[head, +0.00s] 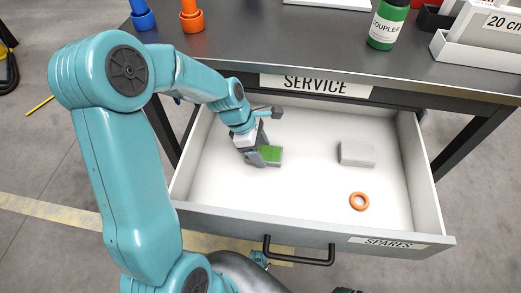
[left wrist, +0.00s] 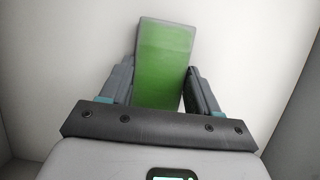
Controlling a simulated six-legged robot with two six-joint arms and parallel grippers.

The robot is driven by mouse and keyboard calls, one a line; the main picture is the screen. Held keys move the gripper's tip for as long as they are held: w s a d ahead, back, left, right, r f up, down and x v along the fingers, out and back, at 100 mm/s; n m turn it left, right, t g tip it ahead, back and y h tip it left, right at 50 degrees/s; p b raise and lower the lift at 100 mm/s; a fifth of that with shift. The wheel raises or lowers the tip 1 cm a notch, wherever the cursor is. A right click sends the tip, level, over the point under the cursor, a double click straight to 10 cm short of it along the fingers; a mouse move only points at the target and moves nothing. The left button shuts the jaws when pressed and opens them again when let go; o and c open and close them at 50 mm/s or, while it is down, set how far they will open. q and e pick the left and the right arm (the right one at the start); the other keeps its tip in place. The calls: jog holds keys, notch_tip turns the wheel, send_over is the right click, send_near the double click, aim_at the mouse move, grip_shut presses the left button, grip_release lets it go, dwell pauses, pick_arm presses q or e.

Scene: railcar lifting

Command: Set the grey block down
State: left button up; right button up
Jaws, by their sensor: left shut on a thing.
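My left gripper (head: 262,153) reaches down into the open drawer and is shut on a block with a green face and grey sides (head: 272,155). In the left wrist view the green-faced block (left wrist: 164,62) stands out between the two fingers (left wrist: 158,90), with a grey edge at its far end. The block is at or just above the drawer floor; I cannot tell whether it touches. A plain light grey block (head: 357,153) lies on the drawer floor to the right, apart from the gripper. My right gripper is not in view.
The white drawer (head: 310,195) is pulled out under the dark bench top (head: 300,45). An orange ring (head: 359,201) lies near its front right. The drawer floor between the held block and the grey block is clear. A green bottle (head: 388,22) and white bins (head: 475,45) stand on the bench.

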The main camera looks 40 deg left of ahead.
pick_arm(q)
jog(key=shift+r, duration=0.1)
jog(key=o, duration=1.3)
jog(key=shift+r, duration=0.25)
jog(key=p+v, duration=0.3)
jog(key=v, duration=0.8)
jog(key=shift+s+a+r+p, duration=0.1)
jog(key=shift+a+r+p, duration=0.1)
jog(key=shift+p, duration=0.15)
jog(key=shift+d, duration=0.1)
